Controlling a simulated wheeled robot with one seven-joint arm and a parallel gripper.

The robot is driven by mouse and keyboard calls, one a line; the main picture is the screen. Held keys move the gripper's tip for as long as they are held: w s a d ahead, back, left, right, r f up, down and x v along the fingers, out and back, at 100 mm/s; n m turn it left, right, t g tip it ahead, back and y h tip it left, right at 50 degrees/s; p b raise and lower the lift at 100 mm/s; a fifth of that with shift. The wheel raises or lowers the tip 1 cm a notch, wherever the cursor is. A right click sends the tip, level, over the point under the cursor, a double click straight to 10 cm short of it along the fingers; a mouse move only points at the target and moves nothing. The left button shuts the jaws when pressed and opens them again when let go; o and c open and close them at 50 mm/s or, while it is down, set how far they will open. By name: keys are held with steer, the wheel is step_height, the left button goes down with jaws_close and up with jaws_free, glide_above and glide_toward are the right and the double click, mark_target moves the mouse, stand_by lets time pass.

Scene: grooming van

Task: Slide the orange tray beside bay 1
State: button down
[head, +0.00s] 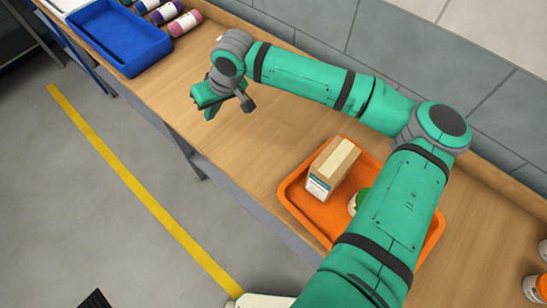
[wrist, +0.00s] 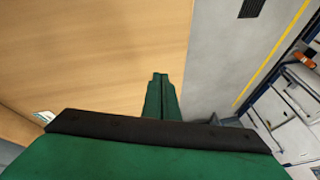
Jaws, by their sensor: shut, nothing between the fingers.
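The orange tray (head: 325,212) lies on the wooden bench at the lower middle of the head view. A brown cardboard box (head: 333,168) and a green-and-white item (head: 358,199) are in it. My arm covers the tray's right part and some of that item. My gripper (head: 207,105) is over the bench, up and left of the tray and apart from it. Its green fingers are together and empty, as the wrist view (wrist: 161,96) also shows. I cannot make out a marking for bay 1.
A blue tray (head: 125,52) sits at the bench's far left, with several bottles (head: 166,12) behind it. Orange-and-white containers (head: 535,288) stand at the right edge. Tiled wall (head: 400,35) runs behind. Bare bench (head: 255,150) lies between the blue and orange trays.

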steer(key=s+d+r+n+h, duration=0.1)
steer(key=s+d+h, duration=0.15)
steer(key=d, duration=0.55)
steer(key=s+d+r+n+g+h, duration=0.1)
steer(key=s+d, duration=0.2)
steer(key=d, duration=0.4)
steer(key=s+d+r+n+h, duration=0.1)
steer(key=s+d+r, duration=0.1)
steer(key=d, duration=0.6)
steer(key=f, duration=0.9)
steer(key=shift+s+f, duration=0.2)
steer(key=shift+f, duration=0.15)
steer(key=shift+s+d+f+m, duration=0.2)
steer(key=shift+s+d+m, duration=0.1)
steer(key=shift+s+d, duration=0.85)
steer(key=shift+d, duration=0.45)
